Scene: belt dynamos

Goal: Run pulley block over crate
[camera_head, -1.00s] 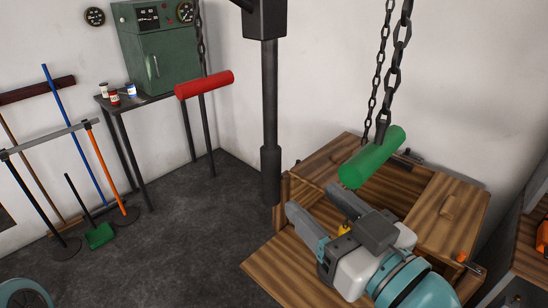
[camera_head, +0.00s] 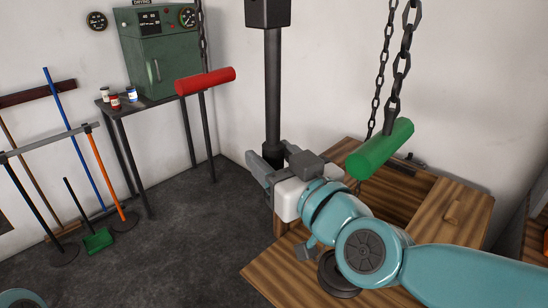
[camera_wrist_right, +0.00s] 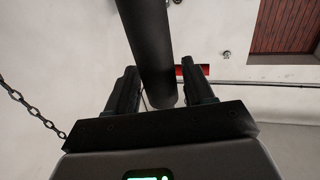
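The wooden crate (camera_head: 455,215) stands at the right in the head view, with its dark inside partly showing. A black post (camera_head: 272,90) hangs or stands behind it, under a dark box (camera_head: 268,12). I cannot tell which part is the pulley block. My right gripper (camera_head: 268,164) is left of the crate, by the post's lower end. In the right wrist view its fingers are apart, with the post (camera_wrist_right: 150,50) showing between them; contact cannot be told. My right arm hides part of the crate. My left gripper is not in view.
A green bar (camera_head: 382,148) hangs on chains above the crate. A red bar (camera_head: 205,81) hangs on a chain farther left. A green cabinet (camera_head: 160,60) stands on a dark table with small jars. Brooms lean at left. The floor (camera_head: 180,220) between is clear.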

